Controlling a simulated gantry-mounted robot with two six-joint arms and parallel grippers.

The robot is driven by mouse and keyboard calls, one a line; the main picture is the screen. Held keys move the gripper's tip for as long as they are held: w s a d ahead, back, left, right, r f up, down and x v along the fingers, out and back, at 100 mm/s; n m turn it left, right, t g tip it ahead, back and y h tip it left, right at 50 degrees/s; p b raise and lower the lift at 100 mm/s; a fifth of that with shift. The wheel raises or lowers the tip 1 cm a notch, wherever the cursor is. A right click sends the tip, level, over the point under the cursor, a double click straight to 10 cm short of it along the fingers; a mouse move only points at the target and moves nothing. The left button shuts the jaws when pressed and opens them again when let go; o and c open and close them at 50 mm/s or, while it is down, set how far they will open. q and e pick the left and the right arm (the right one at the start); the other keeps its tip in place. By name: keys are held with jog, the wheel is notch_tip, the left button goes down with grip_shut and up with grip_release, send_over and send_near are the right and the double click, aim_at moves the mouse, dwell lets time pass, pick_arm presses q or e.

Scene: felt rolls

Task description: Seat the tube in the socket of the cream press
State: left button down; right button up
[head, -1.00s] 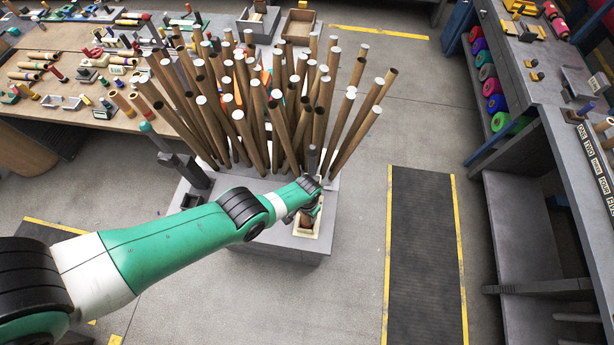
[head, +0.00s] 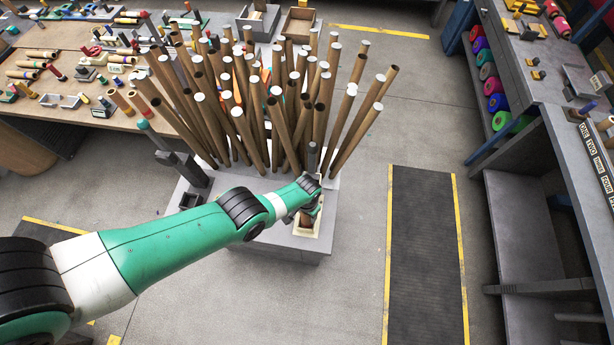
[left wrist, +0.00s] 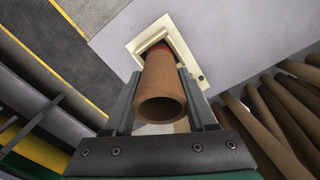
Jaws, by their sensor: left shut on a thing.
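A brown cardboard tube (left wrist: 162,90) is held between the two fingers of my left gripper (left wrist: 168,88) in the left wrist view, its open near end facing the camera. Its far end is at the dark square opening of the cream press (left wrist: 196,72), with a red band showing there. How deep it reaches into the socket is hidden by the tube itself. In the head view my left gripper (head: 307,214) is over the cream press (head: 318,228) at the front right of the grey stand, mostly covering the tube. My right gripper is not in view.
Several tall brown rolls (head: 275,110) with pale ends stand just behind the gripper on the grey stand (head: 290,250). A work table (head: 85,65) with small items is at the left, a shelf unit (head: 520,190) at the right. The floor around a dark mat (head: 425,260) is clear.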

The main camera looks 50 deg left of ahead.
pick_arm(q)
jog(key=shift+f+b, duration=0.65)
dwell(0.4)
jog(key=shift+c, duration=0.7)
grip_release()
